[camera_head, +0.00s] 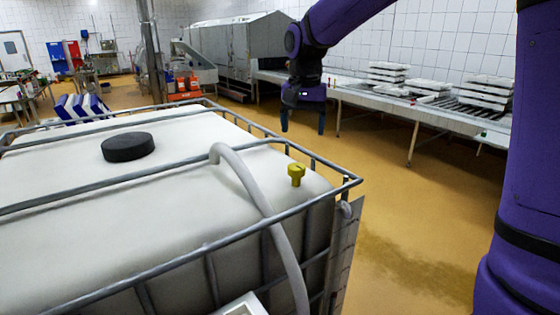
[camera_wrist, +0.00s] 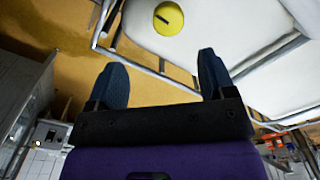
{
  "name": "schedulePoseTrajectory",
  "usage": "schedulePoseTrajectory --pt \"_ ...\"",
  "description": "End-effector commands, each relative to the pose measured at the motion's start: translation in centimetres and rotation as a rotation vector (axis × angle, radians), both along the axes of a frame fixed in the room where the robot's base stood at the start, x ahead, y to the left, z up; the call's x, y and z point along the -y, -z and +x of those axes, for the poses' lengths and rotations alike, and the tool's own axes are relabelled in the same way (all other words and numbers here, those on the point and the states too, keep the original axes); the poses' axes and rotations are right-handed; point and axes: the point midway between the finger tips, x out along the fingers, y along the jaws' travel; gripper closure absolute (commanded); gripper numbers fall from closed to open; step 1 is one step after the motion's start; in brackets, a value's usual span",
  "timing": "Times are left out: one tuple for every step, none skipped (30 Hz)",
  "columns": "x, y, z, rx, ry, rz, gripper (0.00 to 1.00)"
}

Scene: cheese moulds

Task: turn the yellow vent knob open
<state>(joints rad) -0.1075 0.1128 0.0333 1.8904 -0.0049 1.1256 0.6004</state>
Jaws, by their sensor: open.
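The yellow vent knob (camera_head: 296,174) stands upright on the right corner of the white tank's top (camera_head: 60,165), inside the metal cage rail. In the wrist view the knob (camera_wrist: 168,18) shows from above as a round yellow disc with a dark slot, at the top of the picture, beyond the fingertips. My gripper (camera_head: 303,126) hangs pointing down, behind and to the right of the knob in the head view. In the wrist view my gripper (camera_wrist: 162,68) has its two dark fingers wide apart with nothing between them. It does not touch the knob.
The grey cage rail (camera_head: 290,213) runs around the tank top. A grey hose (camera_head: 245,178) arches over it, left of the knob. A black round lid (camera_head: 128,147) lies further left. A conveyor table (camera_head: 400,104) with stacked white moulds (camera_head: 485,93) stands behind. Yellow floor is clear right of the tank.

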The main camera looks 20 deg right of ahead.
Motion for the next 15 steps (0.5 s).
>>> schedulePoseTrajectory --pt "-0.2 0.3 0.5 -0.007 0.006 -0.001 0.24" --pt "-0.2 0.4 0.6 -0.010 0.009 0.000 0.24" --pt "-0.3 0.6 0.7 -0.013 0.012 -0.001 0.24" --pt "-0.3 0.7 0.8 -0.013 0.013 -0.001 0.24" --pt "-0.3 0.8 0.8 -0.014 0.014 -0.002 0.24" --pt "-0.3 1.1 0.8 -0.015 0.014 -0.001 0.24" --pt "-0.3 1.3 0.8 -0.015 0.014 -0.001 0.24" --pt "-0.3 1.7 0.8 -0.017 0.014 -0.002 0.24" --pt "-0.3 2.2 0.8 -0.017 0.014 -0.002 0.24" --pt "-0.3 2.7 0.8 -0.017 0.014 -0.002 0.24" --pt "-0.3 3.2 0.8 -0.018 0.014 -0.002 0.24" --pt "-0.3 3.9 0.8 -0.017 0.014 -0.001 0.24" --pt "-0.3 4.4 0.8 -0.017 0.014 -0.001 0.24" --pt "-0.3 4.9 0.8 -0.017 0.014 -0.001 0.24" --pt "-0.3 5.7 0.8 -0.017 0.014 -0.001 0.24"
